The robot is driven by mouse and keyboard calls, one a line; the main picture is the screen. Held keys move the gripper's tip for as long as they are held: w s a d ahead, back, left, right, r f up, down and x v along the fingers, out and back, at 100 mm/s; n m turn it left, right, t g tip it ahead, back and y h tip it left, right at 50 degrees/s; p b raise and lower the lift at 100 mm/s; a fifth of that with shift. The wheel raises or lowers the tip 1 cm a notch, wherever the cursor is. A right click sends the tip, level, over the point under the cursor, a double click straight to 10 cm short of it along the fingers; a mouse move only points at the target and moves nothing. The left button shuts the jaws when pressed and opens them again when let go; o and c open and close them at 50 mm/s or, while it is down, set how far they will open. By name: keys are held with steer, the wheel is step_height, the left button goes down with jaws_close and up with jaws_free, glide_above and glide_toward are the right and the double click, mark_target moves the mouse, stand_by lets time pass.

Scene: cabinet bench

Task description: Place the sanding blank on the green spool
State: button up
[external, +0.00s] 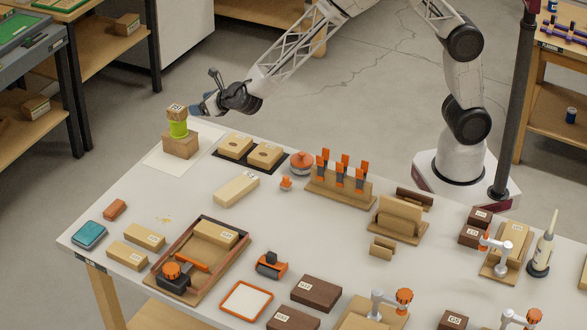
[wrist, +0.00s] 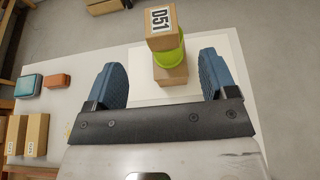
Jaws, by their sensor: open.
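The sanding blank (external: 176,111) is a small wooden block with a printed label. It sits on top of the green spool (external: 178,129), which stands on a wooden block (external: 180,146) at the table's far left corner. My gripper (external: 196,110) is just right of the stack in the external view. Its blue fingers (wrist: 163,82) are spread wide and empty, and the blank lies beyond them, apart from both.
A white sheet (external: 156,160) lies under the stack. A dark tray (external: 222,157) with two wooden blocks and a loose long block (external: 236,189) lie to its right. An orange-handled rack (external: 340,190) stands farther right. The table's left edge is close to the stack.

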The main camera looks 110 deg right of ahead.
steer(key=s+a+r+m+g, duration=0.15)
steer(key=s+r+m, duration=0.3)
steer(key=s, duration=0.45)
steer(key=s+a+r+m+g+y, duration=0.1)
steer(key=s+r+m+g, duration=0.1)
steer(key=s+r+m, duration=0.45)
steer(key=s+a+r+m+g, duration=0.2)
steer(key=s+m, duration=0.1)
steer(key=s, duration=0.7)
steer(key=s+a+m+y, duration=0.3)
steer(key=s+a+m, duration=0.1)
steer(key=s, duration=0.7)
steer(key=s+a+m+g+y, duration=0.1)
steer(key=s+a+m, duration=0.3)
steer(key=s, duration=0.7)
steer(key=s+a+m+y, duration=0.4)
steer(key=s+a, duration=0.3)
steer(key=s, duration=0.5)
steer(key=shift+f+m+y, duration=0.25)
steer(key=shift+m+y, duration=0.05)
steer(key=shift+m, duration=0.3)
